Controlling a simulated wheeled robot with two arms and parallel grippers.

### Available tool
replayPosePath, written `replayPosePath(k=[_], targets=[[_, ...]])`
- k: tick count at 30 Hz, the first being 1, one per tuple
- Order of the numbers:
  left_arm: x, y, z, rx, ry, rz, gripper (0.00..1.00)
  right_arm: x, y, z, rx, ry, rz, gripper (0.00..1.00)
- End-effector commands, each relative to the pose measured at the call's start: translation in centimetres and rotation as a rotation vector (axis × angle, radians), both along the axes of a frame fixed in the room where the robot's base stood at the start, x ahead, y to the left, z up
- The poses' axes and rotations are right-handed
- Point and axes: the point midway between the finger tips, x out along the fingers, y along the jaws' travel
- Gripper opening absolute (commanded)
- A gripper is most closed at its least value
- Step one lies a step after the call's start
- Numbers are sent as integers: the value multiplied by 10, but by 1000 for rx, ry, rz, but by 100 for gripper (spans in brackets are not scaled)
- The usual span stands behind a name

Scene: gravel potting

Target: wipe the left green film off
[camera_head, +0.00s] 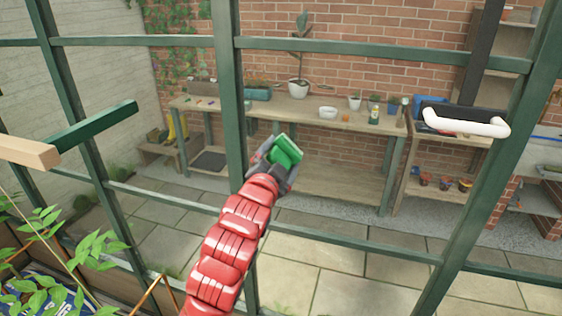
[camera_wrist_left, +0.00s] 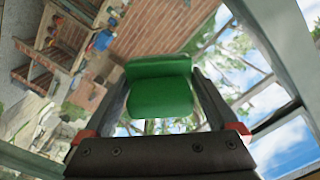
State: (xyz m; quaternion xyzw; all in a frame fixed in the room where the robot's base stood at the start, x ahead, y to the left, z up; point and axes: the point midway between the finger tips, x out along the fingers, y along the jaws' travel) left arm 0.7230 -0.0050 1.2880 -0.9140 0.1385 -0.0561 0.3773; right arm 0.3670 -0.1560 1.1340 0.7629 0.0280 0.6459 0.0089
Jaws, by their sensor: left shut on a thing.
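My left gripper (camera_head: 276,162) is at the end of a red arm that rises from the bottom of the head view. It is shut on a green block, probably a sponge (camera_head: 284,152), beside a dark green upright of the window frame. The left wrist view shows the green sponge (camera_wrist_left: 160,86) between the two fingers of my left gripper (camera_wrist_left: 160,100). I cannot make out a green film on the panes, and I cannot tell whether the sponge touches glass. My right gripper is not in view.
Dark green frame bars (camera_head: 228,90) cross the view. A tan and green bar (camera_head: 95,128) juts in at left, above leafy plants (camera_head: 95,250). A white handle (camera_head: 465,124) is at right. A potting bench (camera_head: 285,108) stands beyond the frame.

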Motion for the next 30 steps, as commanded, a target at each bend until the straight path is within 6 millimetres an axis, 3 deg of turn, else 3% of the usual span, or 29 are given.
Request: replayPosePath(k=[9, 30], targets=[[-8, -33, -3, -3, 0, -11, 33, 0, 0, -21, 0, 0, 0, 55], [-23, -73, -2, -3, 2, -11, 33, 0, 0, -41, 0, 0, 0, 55]])
